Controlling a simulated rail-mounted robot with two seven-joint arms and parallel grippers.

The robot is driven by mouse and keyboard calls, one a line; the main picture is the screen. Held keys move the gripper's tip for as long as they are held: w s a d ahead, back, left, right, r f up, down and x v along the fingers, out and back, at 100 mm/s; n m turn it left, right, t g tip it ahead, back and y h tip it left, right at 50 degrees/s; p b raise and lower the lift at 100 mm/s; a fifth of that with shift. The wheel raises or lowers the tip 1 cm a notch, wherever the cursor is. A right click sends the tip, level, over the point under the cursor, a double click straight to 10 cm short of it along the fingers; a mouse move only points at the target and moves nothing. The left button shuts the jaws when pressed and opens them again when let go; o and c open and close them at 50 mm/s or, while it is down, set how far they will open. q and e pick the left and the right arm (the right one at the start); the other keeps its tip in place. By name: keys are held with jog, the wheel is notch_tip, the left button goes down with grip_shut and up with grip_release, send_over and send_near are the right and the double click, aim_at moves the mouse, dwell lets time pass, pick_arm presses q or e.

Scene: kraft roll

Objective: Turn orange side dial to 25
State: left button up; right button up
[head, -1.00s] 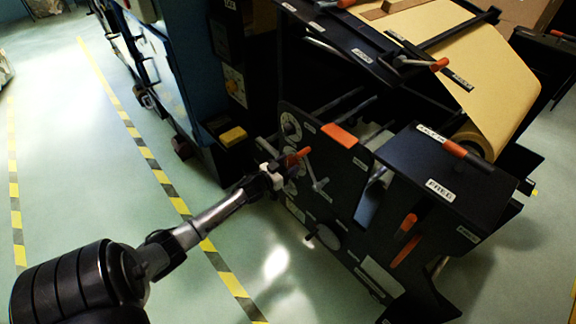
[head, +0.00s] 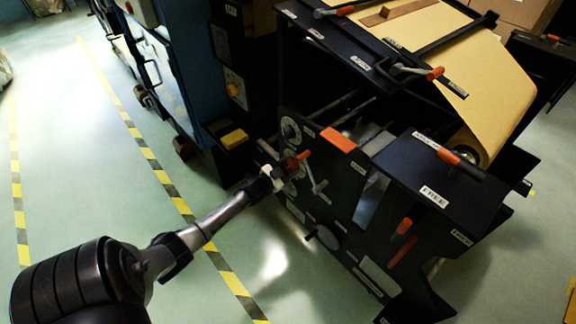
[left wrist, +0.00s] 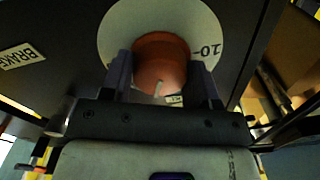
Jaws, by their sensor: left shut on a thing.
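The orange dial (left wrist: 160,52) is a round knob in front of a white scale disc (left wrist: 115,30) in the left wrist view. A pale pointer mark on it points toward the bottom of that picture. A "10" is printed on the disc to the right; I cannot see a 25. My left gripper (left wrist: 161,78) is shut on the dial, one finger on each side. In the head view, my left gripper (head: 277,166) reaches the side plate of the black machine, and its fingers hide much of what they hold. My right gripper is not in view.
The black side plate (head: 335,190) carries labels, gauges and levers close to the gripper. An orange-handled lever (head: 403,228) sits lower right. The kraft paper (head: 460,60) runs over the machine's top. A "BRAKE" label (left wrist: 22,56) is beside the dial. Green floor at left is clear.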

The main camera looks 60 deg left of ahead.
pick_arm(q)
jog(key=m, duration=0.3)
jog(key=shift+m+p, duration=0.4)
jog(key=shift+m, duration=0.4)
jog(key=o, duration=0.9)
jog(key=shift+o, duration=0.2)
jog(key=shift+s, duration=0.1)
